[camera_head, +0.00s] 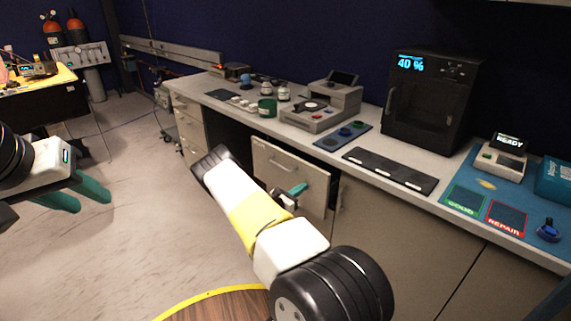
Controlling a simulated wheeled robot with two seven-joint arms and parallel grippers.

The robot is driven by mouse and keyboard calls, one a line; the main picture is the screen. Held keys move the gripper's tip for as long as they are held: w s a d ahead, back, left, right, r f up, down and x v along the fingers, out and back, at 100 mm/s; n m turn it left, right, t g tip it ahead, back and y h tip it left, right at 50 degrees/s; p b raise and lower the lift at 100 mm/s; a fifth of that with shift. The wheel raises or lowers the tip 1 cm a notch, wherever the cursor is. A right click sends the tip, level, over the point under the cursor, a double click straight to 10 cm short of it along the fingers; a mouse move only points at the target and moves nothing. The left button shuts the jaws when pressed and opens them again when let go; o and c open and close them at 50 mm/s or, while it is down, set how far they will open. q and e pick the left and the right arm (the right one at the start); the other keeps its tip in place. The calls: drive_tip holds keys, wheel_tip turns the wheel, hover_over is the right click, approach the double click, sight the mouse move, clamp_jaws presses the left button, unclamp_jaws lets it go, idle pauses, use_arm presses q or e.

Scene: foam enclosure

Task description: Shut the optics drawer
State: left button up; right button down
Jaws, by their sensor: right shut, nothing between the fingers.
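A beige drawer front (275,158) with a bar handle sits under the counter in the middle of the camera_head view. It seems to stand a little out from the cabinet, with a dark gap at its right edge. My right gripper (298,189) is shut and empty in front of the drawer's right part. Its teal fingers show beyond my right arm, which hides the lower left of the drawer front. I cannot tell whether the fingers touch it. My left gripper (88,195) is at the far left over the floor, its two teal fingers apart and empty.
The counter (385,160) carries a grey device (320,103), a black oven-like box (430,98), a dark tray (390,170) and a blue mat (475,185). A dark recess lies left of the drawer. A cabinet door (385,235) is to its right.

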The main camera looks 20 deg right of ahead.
drive_tip(key=shift+x, duration=4)
drive_tip(key=shift+v, duration=6.45)
drive_tip(key=s+a+r+m+g+y, duration=0.1)
drive_tip(key=s+r+m+g+y, duration=0.3)
drive_tip(key=r+m, duration=0.4)
drive_tip(key=s+a+r+m+g+y, duration=0.1)
drive_tip(key=s+r+m+g+y, duration=0.1)
drive_tip(key=s+r+m+g, duration=0.45)
drive_tip(key=s+a+r+m+t+y, duration=0.3)
drive_tip(key=s+a+r+t+y, duration=0.2)
drive_tip(key=s+a+r, duration=0.5)
drive_tip(key=s+a+r+m+t+y, duration=0.4)
drive_tip(key=s+a+r+y, duration=0.3)
drive_tip(key=s+a+r, duration=0.4)
wheel_tip(320, 180, up, 6)
drive_tip(key=shift+s+f+t+y, duration=0.1)
drive_tip(key=shift+s+t+y, duration=0.35)
drive_tip(key=shift+s, duration=0.65)
drive_tip(key=shift+a, duration=0.1)
